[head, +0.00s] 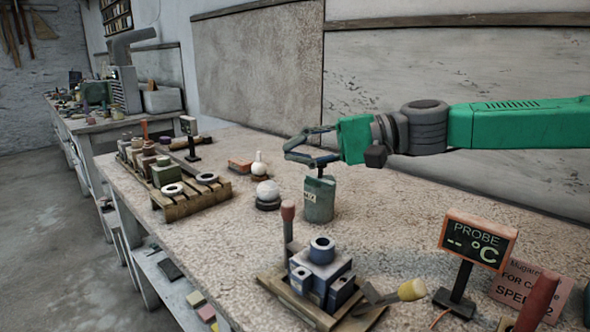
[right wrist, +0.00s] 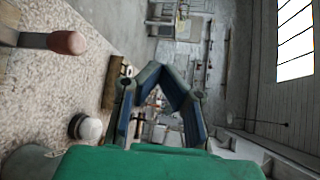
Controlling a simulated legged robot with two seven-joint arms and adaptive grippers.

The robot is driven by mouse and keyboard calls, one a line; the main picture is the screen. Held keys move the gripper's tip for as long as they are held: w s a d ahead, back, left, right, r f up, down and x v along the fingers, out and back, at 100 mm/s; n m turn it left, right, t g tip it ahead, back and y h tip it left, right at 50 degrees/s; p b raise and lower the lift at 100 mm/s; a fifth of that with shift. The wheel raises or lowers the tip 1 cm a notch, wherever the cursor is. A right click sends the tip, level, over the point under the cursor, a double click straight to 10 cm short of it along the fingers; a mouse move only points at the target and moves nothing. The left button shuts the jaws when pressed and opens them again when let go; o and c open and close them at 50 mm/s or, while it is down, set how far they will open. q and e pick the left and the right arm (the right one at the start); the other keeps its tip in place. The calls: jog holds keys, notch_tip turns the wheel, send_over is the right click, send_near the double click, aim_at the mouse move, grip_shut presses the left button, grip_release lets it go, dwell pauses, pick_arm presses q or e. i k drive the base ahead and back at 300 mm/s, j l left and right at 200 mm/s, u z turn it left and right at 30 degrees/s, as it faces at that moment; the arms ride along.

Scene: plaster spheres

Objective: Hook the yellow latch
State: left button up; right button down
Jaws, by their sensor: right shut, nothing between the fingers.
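I cannot make out a yellow latch in either view. The one clearly yellow thing is the handle of a hand tool (head: 411,290), lying by the blue-grey block fixture at the front of the bench. My right gripper (head: 290,149) comes in from the right in the head view and is shut and empty. It is above and beside a grey-green canister (head: 319,203), near its dark neck; I cannot tell whether they touch. In the right wrist view its blue fingers (right wrist: 160,78) bend together over the blurred room. My left gripper is not in view.
A white sphere (head: 267,190) sits on a dark ring left of the canister. A wooden pallet (head: 190,206) holds rings and blocks. The blue-grey fixture (head: 321,272) and a probe display (head: 477,241) stand in front. Bare bench lies right of the canister.

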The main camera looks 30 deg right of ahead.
aim_at(414, 289)
jog(key=k+j, duration=0.3)
jog(key=k, duration=0.15)
jog(key=k+j, duration=0.35)
jog(key=k, duration=0.1)
